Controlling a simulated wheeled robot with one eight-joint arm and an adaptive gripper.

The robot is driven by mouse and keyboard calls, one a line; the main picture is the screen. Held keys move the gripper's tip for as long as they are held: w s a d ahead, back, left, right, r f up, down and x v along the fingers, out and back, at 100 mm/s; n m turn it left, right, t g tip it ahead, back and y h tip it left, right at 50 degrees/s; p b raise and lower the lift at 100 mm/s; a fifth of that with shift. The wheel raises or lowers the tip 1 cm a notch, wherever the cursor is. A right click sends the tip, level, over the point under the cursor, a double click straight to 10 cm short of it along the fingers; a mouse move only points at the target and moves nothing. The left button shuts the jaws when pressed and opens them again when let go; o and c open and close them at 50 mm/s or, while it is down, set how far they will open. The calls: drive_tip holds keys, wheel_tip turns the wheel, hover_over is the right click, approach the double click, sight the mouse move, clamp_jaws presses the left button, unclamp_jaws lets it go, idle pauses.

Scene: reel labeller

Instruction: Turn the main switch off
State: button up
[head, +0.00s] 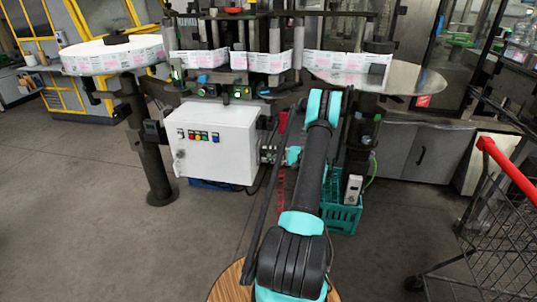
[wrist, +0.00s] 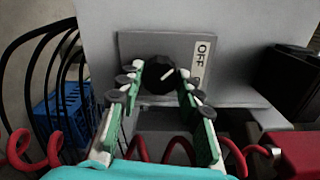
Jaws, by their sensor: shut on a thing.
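The main switch (wrist: 159,75) is a round black knob with a white pointer line, on a grey plate (wrist: 135,45) on the pale cabinet's side. The pointer slants up and to the right. A white label (wrist: 202,62) reading OFF sideways is right of the knob, its lower part hidden by a finger. My gripper (wrist: 160,82) is shut on the knob, one finger on each side. In the head view, my gripper (head: 270,154) is at the right side of the white control box (head: 235,150); the knob cannot be made out there.
The labeller's reel discs (head: 415,78) stand above the box. A green crate (head: 342,217) is on the floor under my arm. A shopping cart (head: 495,215) stands at the right. The wrist view shows a blue crate (wrist: 68,108) and black cables (wrist: 30,60) at left.

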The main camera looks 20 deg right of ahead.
drive_tip(key=o, duration=1.2)
drive_tip(key=shift+c, duration=0.2)
drive_tip(key=v, duration=1.2)
